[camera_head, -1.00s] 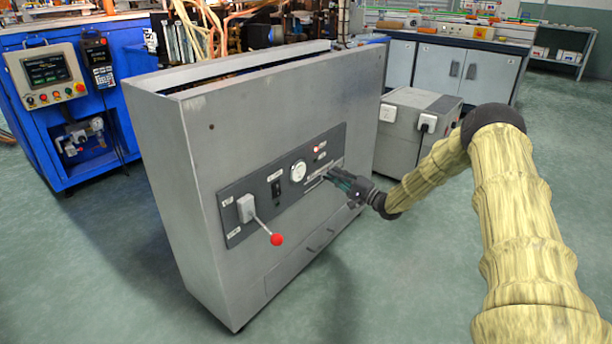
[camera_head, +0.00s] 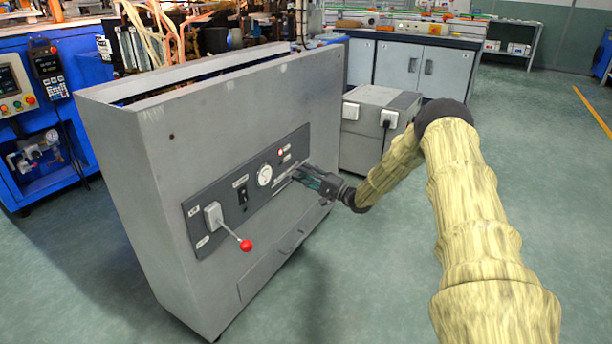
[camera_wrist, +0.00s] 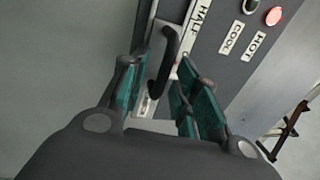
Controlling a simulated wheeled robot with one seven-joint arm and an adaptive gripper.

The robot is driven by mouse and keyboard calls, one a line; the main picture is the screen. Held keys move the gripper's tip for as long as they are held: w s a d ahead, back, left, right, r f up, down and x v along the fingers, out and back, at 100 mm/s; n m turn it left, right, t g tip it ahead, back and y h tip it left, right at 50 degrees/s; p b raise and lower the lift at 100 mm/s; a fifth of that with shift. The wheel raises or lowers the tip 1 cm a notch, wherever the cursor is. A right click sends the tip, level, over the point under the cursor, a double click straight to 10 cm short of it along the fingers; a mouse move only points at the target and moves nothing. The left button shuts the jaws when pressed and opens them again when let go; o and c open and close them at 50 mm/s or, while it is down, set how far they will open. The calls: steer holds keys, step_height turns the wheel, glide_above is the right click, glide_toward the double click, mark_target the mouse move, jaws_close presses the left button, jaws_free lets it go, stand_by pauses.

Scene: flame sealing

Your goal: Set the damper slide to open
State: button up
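The damper slide has a black bar handle (camera_wrist: 167,62) on a pale slot strip in the wrist view. A "HALF" label (camera_wrist: 198,20) sits beside its upper part. Another label lower down is partly hidden by my fingers. My gripper (camera_wrist: 165,80) is open, with its teal-padded fingers on either side of the handle. In the head view my gripper (camera_head: 316,182) is at the right end of the dark control panel (camera_head: 218,238), covering the slide.
The panel also carries a red-ball lever (camera_head: 246,245), a black switch (camera_head: 243,195), a round gauge (camera_head: 265,175) and a lit red lamp (camera_head: 281,152). The grey cabinet (camera_head: 200,130) holds the panel. A grey box (camera_head: 372,150) stands behind my arm. Floor at right is clear.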

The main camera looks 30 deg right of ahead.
steer(key=shift+a, duration=0.15)
steer(key=shift+s, duration=0.3)
steer(key=v, duration=1.1)
steer(key=shift+s+d+f, duration=0.15)
steer(key=shift+d, duration=0.2)
